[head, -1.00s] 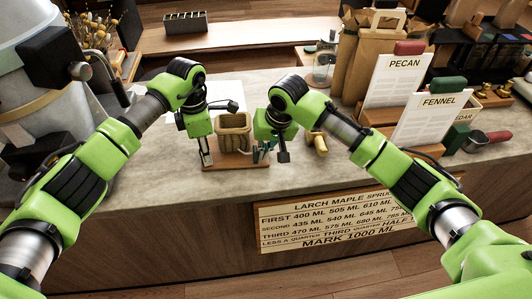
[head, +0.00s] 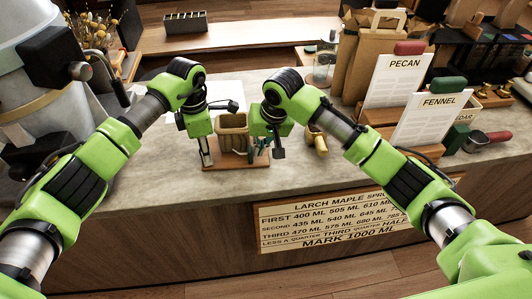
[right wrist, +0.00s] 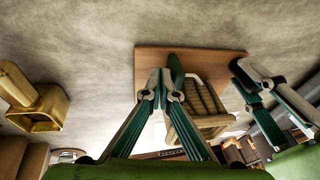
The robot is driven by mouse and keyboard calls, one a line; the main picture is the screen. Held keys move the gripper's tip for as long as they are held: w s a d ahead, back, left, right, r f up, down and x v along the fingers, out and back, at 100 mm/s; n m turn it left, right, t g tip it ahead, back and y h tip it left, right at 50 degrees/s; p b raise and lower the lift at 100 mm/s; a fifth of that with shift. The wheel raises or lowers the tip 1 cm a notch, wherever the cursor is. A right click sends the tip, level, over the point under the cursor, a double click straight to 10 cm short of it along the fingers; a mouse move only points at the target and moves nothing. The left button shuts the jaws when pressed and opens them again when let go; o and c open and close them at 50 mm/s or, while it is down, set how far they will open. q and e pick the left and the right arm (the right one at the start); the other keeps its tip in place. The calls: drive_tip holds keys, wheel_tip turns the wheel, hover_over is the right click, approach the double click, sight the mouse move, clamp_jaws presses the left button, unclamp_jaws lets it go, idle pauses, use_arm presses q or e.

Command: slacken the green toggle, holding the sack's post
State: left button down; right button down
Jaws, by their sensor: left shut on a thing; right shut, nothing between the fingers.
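The tan sack (head: 233,136) stands on a small wooden board (head: 232,165) on the counter; it also shows in the right wrist view (right wrist: 203,108). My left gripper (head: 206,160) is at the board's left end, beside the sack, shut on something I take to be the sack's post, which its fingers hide. My right gripper (head: 279,153) is shut and empty at the sack's right side. In the right wrist view, a dark green piece (right wrist: 177,70), probably the toggle, shows just beyond its fingertips (right wrist: 161,92). I cannot tell whether they touch. The left fingers (right wrist: 255,82) show at right there.
A brass scoop-like piece (head: 319,141) lies just right of my right gripper. Paper bags (head: 372,60) and the PECAN (head: 398,80) and FENNEL (head: 430,120) cards stand further right.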

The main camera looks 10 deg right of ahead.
drive_tip(key=shift+r, duration=1.1)
drive_tip(key=r, duration=0.1)
drive_tip(key=d+r, duration=0.1)
drive_tip(key=r, duration=0.1)
drive_tip(key=shift+r, duration=0.15)
use_arm(q)
drive_tip(key=c, duration=1.7)
unclamp_jaws()
drive_tip(key=shift+f, duration=0.1)
